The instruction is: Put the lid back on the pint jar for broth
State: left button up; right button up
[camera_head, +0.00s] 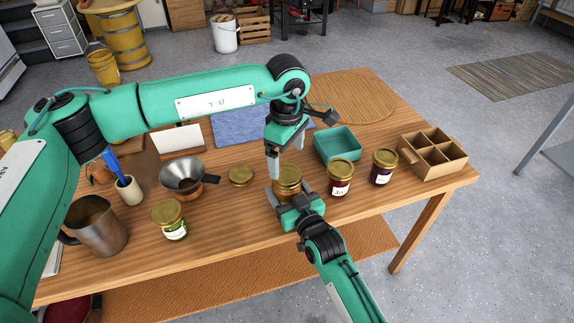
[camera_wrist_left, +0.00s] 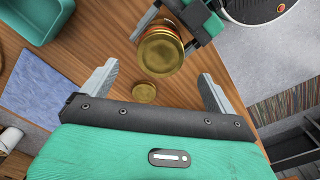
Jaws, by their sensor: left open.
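The pint jar (camera_head: 288,181) stands near the front of the table with a gold-coloured top. In the left wrist view the jar (camera_wrist_left: 161,50) shows the same round gold top; I cannot tell whether that is a lid or the contents. A loose flat gold lid (camera_head: 240,176) lies on the table to its left, and also shows in the wrist view (camera_wrist_left: 144,92). My left gripper (camera_head: 285,157) is open and empty, pointing down above and behind the jar. My right gripper (camera_head: 291,197) comes from the front, its fingers on both sides of the jar.
Two dark jam jars (camera_head: 340,177) (camera_head: 384,167), a teal bin (camera_head: 337,144) and a divided box (camera_head: 433,153) stand to the right. A green-labelled jar (camera_head: 169,220), a funnel (camera_head: 183,175) and a metal pitcher (camera_head: 96,226) stand left. Bare wood surrounds the lid.

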pick_arm(q)
notch_tip(320, 180, up, 7)
jog(key=shift+f, duration=0.1)
pick_arm(e)
jog(key=o, duration=2)
jog(key=shift+c, duration=0.2)
pick_arm(q)
jog(key=shift+f+b, duration=0.7)
jog(key=shift+f, duration=0.05)
pick_arm(e)
jog(key=v, duration=1.3)
jog(key=shift+s+d, duration=0.2)
jog(key=shift+s, duration=0.15)
